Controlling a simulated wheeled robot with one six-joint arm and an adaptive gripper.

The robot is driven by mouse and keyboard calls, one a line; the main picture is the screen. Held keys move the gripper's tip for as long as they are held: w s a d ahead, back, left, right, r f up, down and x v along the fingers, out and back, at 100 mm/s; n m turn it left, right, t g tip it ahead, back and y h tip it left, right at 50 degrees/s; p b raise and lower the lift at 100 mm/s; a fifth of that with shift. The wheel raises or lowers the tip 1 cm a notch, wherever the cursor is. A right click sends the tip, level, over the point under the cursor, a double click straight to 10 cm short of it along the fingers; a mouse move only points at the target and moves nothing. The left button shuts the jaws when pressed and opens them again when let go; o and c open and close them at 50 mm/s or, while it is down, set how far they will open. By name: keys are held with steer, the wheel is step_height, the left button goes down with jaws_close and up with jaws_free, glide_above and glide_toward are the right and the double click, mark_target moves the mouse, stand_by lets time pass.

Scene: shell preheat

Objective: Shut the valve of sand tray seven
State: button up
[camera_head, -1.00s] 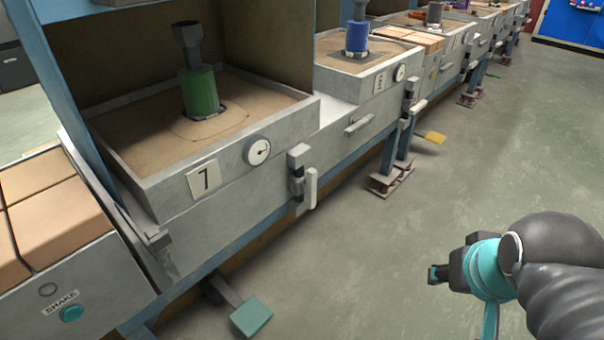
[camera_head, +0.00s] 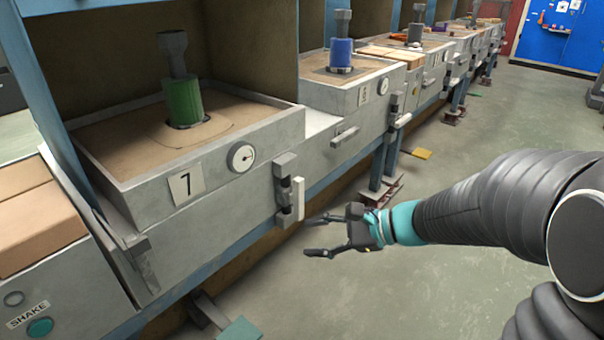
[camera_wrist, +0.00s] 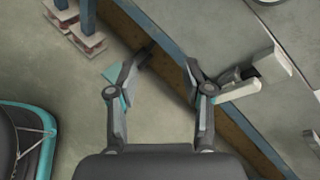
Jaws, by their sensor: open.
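Sand tray seven (camera_head: 150,213) is a grey metal box with a "7" plate (camera_head: 186,187), filled with brown sand around a green cylinder (camera_head: 184,101). Its valve (camera_head: 284,182) is on the front face near the right corner, a grey body with a white bar handle (camera_head: 298,199) standing upright, parallel to the pipe. In the wrist view the white handle (camera_wrist: 237,90) lies just right of my right finger. My gripper (camera_head: 311,237) is open and empty, in front of the tray and a little lower and right of the handle. No contact with the valve is visible.
A dial gauge (camera_head: 242,156) sits left of the valve. A teal pedal (camera_head: 240,330) is low at the front. A neighbouring tray with a blue cylinder (camera_head: 341,54) and its own white valve handle (camera_head: 402,121) is farther right. The floor (camera_head: 480,170) is open.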

steer(key=w+d+f+m+t+y+b, duration=0.1)
steer(key=w+d+f+m+t+y, duration=0.15)
steer(key=w+m, duration=0.35)
steer(key=m+t+h+b, duration=0.1)
steer(key=m+t, duration=0.4)
steer(key=t, duration=0.1)
glide_toward(302, 191)
steer(key=shift+g, duration=0.25)
steer(key=x, duration=1.1)
steer(key=shift+w+a+r, duration=0.1)
steer(key=shift+w+r, duration=0.05)
steer(key=shift+r, duration=0.05)
jaws_close()
